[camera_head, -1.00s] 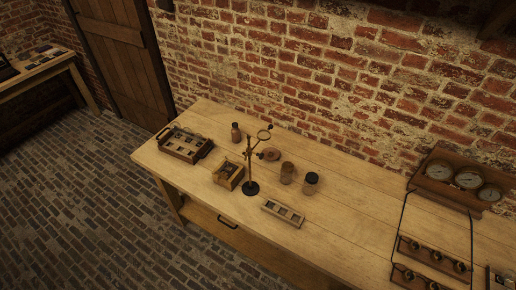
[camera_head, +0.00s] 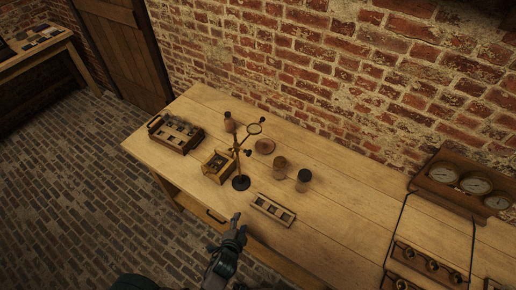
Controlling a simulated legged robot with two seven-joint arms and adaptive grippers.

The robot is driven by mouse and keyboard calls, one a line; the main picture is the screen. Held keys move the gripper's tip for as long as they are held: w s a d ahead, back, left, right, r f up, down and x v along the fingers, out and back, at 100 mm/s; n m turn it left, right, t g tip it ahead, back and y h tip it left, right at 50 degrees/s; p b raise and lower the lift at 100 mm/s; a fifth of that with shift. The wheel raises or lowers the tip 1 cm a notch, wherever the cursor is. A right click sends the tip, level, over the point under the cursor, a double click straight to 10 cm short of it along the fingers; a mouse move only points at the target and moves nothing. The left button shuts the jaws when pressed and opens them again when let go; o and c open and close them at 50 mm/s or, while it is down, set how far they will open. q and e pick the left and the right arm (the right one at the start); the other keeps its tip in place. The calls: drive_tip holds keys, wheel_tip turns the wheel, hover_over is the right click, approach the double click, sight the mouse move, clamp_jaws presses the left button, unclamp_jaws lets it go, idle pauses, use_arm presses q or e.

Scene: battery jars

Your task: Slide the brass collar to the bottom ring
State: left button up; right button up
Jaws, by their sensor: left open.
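A slim upright stand (camera_head: 239,160) with a round dark base (camera_head: 241,183) stands on the wooden workbench. A ring (camera_head: 254,129) sticks out to the right near its top. Small clamp pieces show on the rod, but the brass collar is too small to tell apart from them. My left gripper (camera_head: 238,221) is in front of the bench's front edge, below the stand in the picture. It is open, empty and apart from the stand. My right gripper is not in view.
Left of the stand are a small wooden box (camera_head: 218,167) and a dark slotted tray (camera_head: 176,134). A pale slotted rack (camera_head: 272,209) lies in front. Gauges (camera_head: 472,183) are at the right.

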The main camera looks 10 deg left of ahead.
use_arm(q)
wheel_tip(320, 180, up, 13)
drive_tip(key=w+m+t, duration=0.2)
drive_tip(key=m+t, duration=0.1)
drive_tip(key=t, duration=0.1)
drive_tip(key=m+t, duration=0.2)
approach(249, 155)
drive_tip(key=w+p, duration=0.1)
drive_tip(key=w, duration=0.5)
drive_tip(key=w+p, duration=0.1)
drive_tip(key=w, duration=0.3)
drive_tip(key=shift+a+f+p, duration=0.1)
drive_tip(key=shift+a+p, duration=0.25)
drive_tip(key=shift+a, duration=0.05)
drive_tip(key=shift+w, duration=0.5)
drive_tip(key=shift+d, duration=0.25)
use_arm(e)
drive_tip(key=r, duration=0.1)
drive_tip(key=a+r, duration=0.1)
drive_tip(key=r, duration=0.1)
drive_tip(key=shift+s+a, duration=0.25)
use_arm(q)
drive_tip(key=shift+d+m, duration=0.1)
drive_tip(key=shift+m, duration=0.2)
drive_tip(key=c, duration=0.8)
clamp_jaws()
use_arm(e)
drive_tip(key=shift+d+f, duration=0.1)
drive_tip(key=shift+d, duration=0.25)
